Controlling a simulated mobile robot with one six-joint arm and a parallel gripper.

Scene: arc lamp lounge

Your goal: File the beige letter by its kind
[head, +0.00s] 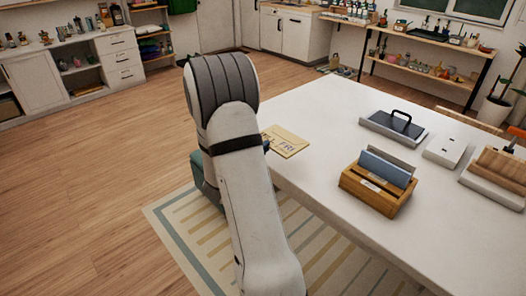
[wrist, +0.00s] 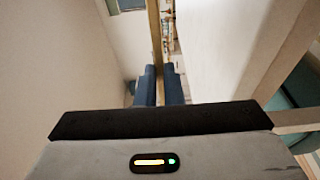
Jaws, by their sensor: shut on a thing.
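The beige letter (head: 287,143) shows in the head view at the table's left edge, with dark lettering that seems to end in "FRI". In the wrist view it is a thin tan strip (wrist: 154,35), seen edge-on. My gripper (wrist: 159,90) is shut on it, with a dark blue finger on each side. In the head view my arm hides most of the gripper and part of the letter. I cannot tell whether the letter touches the table. A wooden letter box (head: 375,203) stands to its right on the table, with blue-grey and pale grey pieces upright in it.
The white table (head: 325,118) also bears a dark pad with a black handle (head: 394,126), a flat white box (head: 445,152) and a wooden block on a pale base (head: 497,170). The table is clear behind the letter. A striped rug (head: 180,225) lies on the floor.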

